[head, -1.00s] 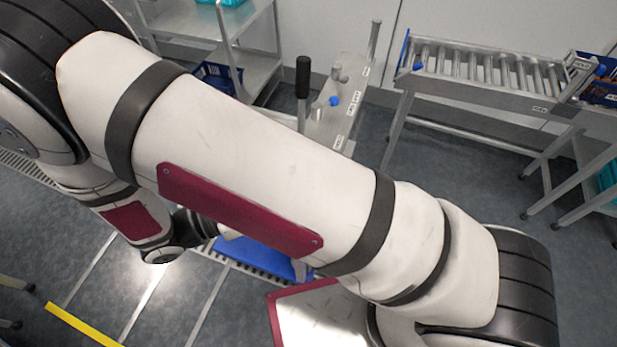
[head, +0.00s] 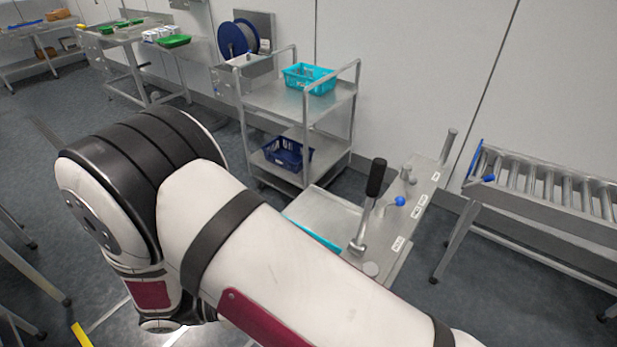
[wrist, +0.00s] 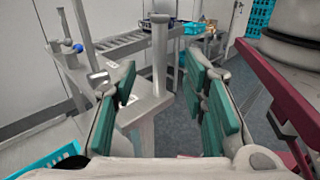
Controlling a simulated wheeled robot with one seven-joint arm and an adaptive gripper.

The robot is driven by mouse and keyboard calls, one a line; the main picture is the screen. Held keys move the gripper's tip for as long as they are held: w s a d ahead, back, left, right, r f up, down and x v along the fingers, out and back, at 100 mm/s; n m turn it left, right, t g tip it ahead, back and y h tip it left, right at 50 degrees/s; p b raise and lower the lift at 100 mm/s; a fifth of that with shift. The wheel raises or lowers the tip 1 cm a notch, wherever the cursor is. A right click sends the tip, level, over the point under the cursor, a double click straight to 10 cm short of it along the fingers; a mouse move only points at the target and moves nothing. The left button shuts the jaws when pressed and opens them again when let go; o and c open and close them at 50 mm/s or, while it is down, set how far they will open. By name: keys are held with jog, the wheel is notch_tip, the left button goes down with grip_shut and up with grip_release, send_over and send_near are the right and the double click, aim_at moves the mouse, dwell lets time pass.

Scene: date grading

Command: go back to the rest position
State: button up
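My gripper (wrist: 160,88) shows in the wrist view with its teal-padded fingers spread wide apart. Nothing is held between them; a grey metal stand (wrist: 147,108) shows through the gap, behind the fingers. My white arm with dark bands fills the lower part of the head view. My gripper is out of sight in the head view.
In the head view, a lever stand (head: 428,185) with a black-handled lever (head: 372,195) is close beside my arm. A roller conveyor (head: 545,205) stands at right. A shelf cart (head: 335,100) holds a teal basket (head: 309,78) and a blue basket (head: 288,153).

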jog(key=d+r+m+t+y+b, duration=0.1)
jog(key=d+r+m+y, duration=1.6)
jog(key=r, duration=0.5)
jog(key=d+m, duration=0.2)
jog(key=d, duration=0.1)
jog(key=shift+s+d+r+y, duration=0.3)
jog(key=shift+s+d, duration=0.05)
jog(key=shift+d, duration=0.05)
jog(key=shift+s+d+r+m+t+b, duration=0.2)
jog(key=shift+r+m+t+b, duration=0.15)
jog(key=shift+m+t, duration=0.2)
jog(key=shift+c, duration=0.7)
jog(key=shift+d, duration=0.15)
